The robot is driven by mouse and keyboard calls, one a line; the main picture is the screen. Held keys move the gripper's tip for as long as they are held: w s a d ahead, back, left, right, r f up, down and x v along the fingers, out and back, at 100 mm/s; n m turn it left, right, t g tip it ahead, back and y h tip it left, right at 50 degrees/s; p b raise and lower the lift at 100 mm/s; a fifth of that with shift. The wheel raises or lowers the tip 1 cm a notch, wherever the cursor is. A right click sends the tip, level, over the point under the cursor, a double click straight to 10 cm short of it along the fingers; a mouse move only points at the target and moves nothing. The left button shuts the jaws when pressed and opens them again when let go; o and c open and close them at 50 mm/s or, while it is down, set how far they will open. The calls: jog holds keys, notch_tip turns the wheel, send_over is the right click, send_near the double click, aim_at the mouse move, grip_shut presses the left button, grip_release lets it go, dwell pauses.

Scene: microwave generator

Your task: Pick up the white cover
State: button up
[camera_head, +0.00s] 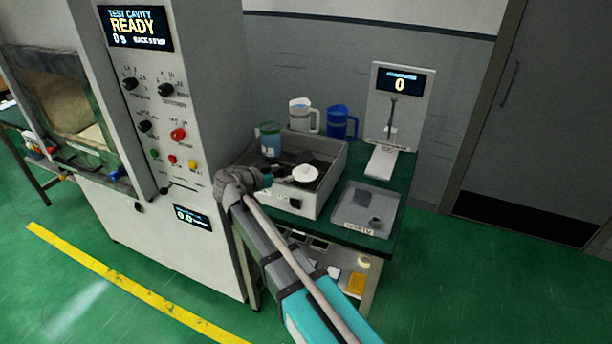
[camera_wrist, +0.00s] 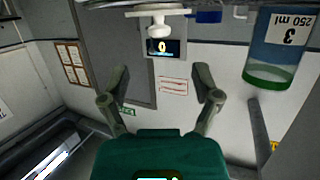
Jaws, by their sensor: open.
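The white cover (camera_head: 305,174) is a round lid with a small knob, in the white open-topped box (camera_head: 328,205) on the green table. In the wrist view, the cover (camera_wrist: 158,14) is at the top edge, its knob pointing down in the picture. My gripper (camera_head: 270,178) is just left of the cover in the head view, apart from it. In the wrist view, my gripper (camera_wrist: 161,88) has its two fingers spread with nothing between them. The cover lies beyond the fingertips. What lies under the cover is mostly hidden.
A green-and-blue labelled container (camera_head: 270,140) stands in the box's back left; it is close in the wrist view (camera_wrist: 282,50). White (camera_head: 301,115) and blue (camera_head: 340,122) jugs stand behind. A scale (camera_head: 384,160) and grey tray (camera_head: 350,221) are right. The cabinet (camera_head: 205,90) is left.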

aim_at(302, 168)
jog(key=shift+b+x, duration=0.45)
jog(key=shift+x, duration=1.75)
jog(key=shift+d, duration=0.1)
jog(key=shift+b+x, duration=0.7)
jog(key=shift+x, duration=1.8)
jog(key=shift+r, duration=0.1)
grip_shut()
